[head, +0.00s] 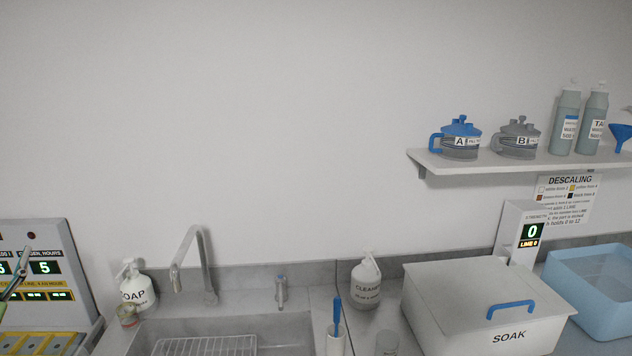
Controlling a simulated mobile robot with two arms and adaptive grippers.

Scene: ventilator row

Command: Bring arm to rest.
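A thin dark and pale-green piece at the left edge, in front of the display panel, looks like the tip of my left gripper (15,281). Most of it is outside the frame, so I cannot tell whether it is open or shut, or holds anything. My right gripper and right arm are not in view.
A display panel (38,238) stands at the left. The sink (245,325) has a tall faucet (185,258) and a soap bottle (136,287). A cleaner bottle (366,282), a closed SOAK box (470,300) and a blue tub (592,285) stand right. A loaded shelf (470,166) juts out above.

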